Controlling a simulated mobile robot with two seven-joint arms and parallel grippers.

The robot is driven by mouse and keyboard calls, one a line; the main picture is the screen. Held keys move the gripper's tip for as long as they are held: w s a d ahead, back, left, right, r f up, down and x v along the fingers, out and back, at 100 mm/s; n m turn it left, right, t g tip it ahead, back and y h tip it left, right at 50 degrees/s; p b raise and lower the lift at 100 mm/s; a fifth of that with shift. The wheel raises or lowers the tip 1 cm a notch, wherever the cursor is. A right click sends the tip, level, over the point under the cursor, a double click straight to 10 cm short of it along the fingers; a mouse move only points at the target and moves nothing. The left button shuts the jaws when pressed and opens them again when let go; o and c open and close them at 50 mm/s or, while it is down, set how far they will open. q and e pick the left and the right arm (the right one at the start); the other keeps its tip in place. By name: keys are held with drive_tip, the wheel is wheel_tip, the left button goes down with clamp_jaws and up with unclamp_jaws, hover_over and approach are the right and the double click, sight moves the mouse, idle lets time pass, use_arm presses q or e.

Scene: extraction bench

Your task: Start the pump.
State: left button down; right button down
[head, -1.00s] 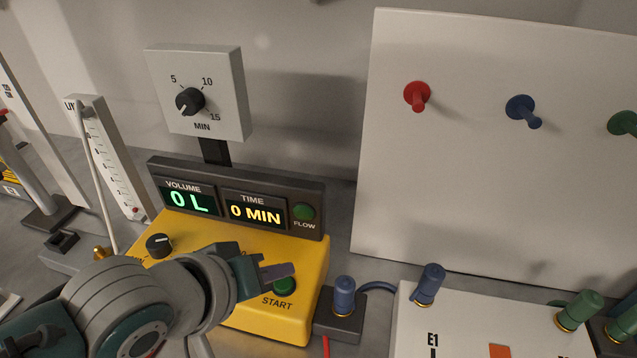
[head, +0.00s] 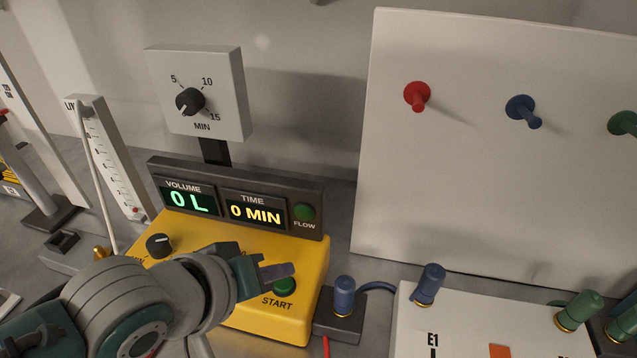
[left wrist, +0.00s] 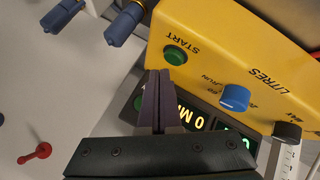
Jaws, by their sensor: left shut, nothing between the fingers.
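The yellow pump (head: 270,325) stands on the bench in the head view, with a green START button (head: 284,286) on its top. The button also shows in the left wrist view (left wrist: 175,55). The displays read 0 L (head: 188,199) and 0 MIN (head: 256,212). The green FLOW lamp (head: 304,211) looks dim. My left gripper (head: 290,269) is shut and empty, with its fingertips close to the START button. In the left wrist view its fingers (left wrist: 158,76) end just short of the button's edge; I cannot tell whether they touch. My right gripper is not in view.
A timer dial (head: 190,101) stands behind the pump, and a black knob (head: 159,245) is on its left. A blue connector (head: 344,297) sits close to its right. A white board (head: 470,180) with coloured pegs stands behind right.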

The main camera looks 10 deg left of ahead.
sight(279, 291)
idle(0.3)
use_arm(q)
drive_tip(key=shift+f+b, duration=0.3)
drive_tip(key=shift+f, duration=0.1)
drive_tip(key=shift+f+b, duration=0.3)
drive_tip(key=shift+f, duration=0.1)
idle(0.5)
idle(0.3)
drive_tip(key=shift+r+p, duration=0.85)
drive_tip(key=shift+p, duration=0.15)
wheel_tip(279, 291, up, 5)
drive_tip(key=p, duration=0.5)
